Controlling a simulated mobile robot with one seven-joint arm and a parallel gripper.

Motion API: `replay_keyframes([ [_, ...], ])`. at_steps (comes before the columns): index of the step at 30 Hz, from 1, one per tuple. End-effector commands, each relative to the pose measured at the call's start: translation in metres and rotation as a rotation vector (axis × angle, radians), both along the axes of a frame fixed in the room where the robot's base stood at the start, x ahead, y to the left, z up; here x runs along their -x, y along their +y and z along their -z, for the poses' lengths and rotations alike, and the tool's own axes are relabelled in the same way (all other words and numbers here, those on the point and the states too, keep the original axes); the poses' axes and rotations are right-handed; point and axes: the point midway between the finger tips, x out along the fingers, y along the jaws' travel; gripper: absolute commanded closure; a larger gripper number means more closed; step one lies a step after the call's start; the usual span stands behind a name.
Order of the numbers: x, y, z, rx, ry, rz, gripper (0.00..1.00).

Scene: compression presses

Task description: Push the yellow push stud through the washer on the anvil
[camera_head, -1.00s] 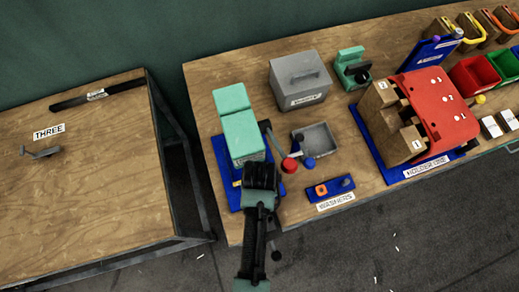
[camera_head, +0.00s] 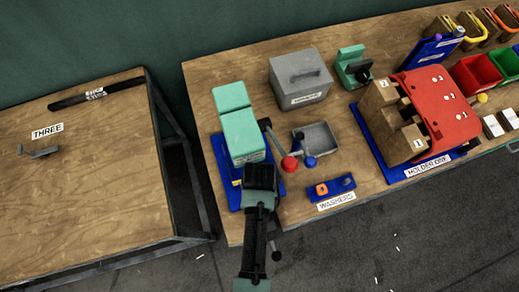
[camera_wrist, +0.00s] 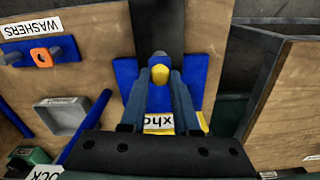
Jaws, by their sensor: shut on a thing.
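In the wrist view, my gripper (camera_wrist: 160,80) is shut on the yellow push stud (camera_wrist: 160,73), held between its two fingertips. A small grey round part (camera_wrist: 159,56) shows just beyond the stud, over the blue press base (camera_wrist: 127,72). I cannot tell whether it is the anvil or washer, or whether the stud touches it. In the head view, my gripper (camera_head: 260,178) is at the front of the green press (camera_head: 243,135) and hides the stud and anvil.
A blue washers tray (camera_head: 331,189) with an orange washer (camera_head: 321,189) lies right of the press. A grey bin (camera_head: 316,146) and levers with red (camera_head: 289,163) and blue (camera_head: 309,162) knobs are close by. A grey box (camera_head: 300,78) stands behind.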

Motion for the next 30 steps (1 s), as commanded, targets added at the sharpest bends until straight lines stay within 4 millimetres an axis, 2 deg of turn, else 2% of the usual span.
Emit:
replay_keyframes([
  [19,0.0,0.0,0.017,0.0,0.0,0.001,1.0],
  [20,0.0,0.0,0.016,0.0,0.0,0.001,0.67],
  [24,0.0,0.0,0.016,0.0,0.0,0.001,0.42],
  [25,0.0,0.0,0.016,0.0,0.0,0.001,0.36],
  [30,0.0,0.0,0.016,0.0,0.0,0.0,0.35],
])
